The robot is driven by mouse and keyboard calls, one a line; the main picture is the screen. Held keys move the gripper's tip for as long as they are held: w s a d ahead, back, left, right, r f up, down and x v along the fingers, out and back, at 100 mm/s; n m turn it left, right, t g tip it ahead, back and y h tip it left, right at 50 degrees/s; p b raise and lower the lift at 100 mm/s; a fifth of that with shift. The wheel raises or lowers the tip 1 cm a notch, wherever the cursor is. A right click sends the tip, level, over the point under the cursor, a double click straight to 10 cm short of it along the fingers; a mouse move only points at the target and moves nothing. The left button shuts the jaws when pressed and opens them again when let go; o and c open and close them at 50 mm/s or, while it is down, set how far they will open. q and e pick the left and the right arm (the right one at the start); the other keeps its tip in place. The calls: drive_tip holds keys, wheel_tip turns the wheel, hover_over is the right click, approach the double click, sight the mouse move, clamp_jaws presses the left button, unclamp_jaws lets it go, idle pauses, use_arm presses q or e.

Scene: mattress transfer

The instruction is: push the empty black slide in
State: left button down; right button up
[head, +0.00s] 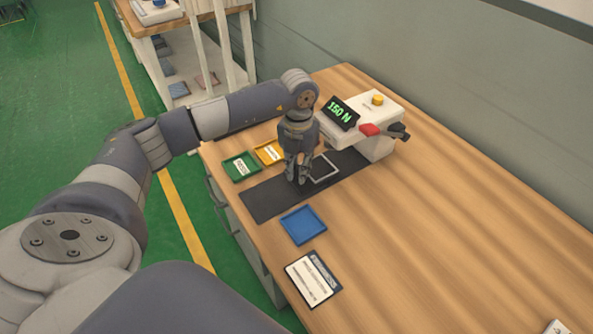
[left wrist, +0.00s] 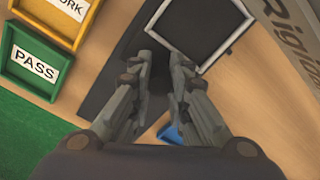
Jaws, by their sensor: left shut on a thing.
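The black slide (head: 322,169) has a pale square frame around an empty black inside. It lies on a long black strip (head: 267,202) in front of the white tester (head: 376,147). In the left wrist view the slide (left wrist: 197,24) is at the top, with nothing in it. My left gripper (head: 298,182) points down at the near side of the slide. In the left wrist view its fingers (left wrist: 160,62) are close together at the slide's near edge, shut on a dark part between them, likely the slide's handle; the fingers hide most of it. My right gripper is not in view.
The tester has a green "150 N" display (head: 342,112), a yellow button (head: 378,99) and a red-and-black lever (head: 384,131). Green (head: 240,167) and yellow (head: 268,152) trays stand left of the strip. A blue tray (head: 303,225) and a label card (head: 313,278) lie nearer.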

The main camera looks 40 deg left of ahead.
use_arm(q)
drive_tip(key=shift+w+d, duration=0.15)
drive_tip(key=shift+w, duration=0.25)
drive_tip(key=shift+s, duration=0.25)
drive_tip(key=c, duration=1.5)
unclamp_jaws()
drive_tip(key=shift+s+a+r, duration=0.1)
drive_tip(key=shift+s+a, duration=0.1)
drive_tip(key=shift+w+r, duration=0.1)
drive_tip(key=shift+r, duration=0.35)
wheel_tip(320, 180, up, 11)
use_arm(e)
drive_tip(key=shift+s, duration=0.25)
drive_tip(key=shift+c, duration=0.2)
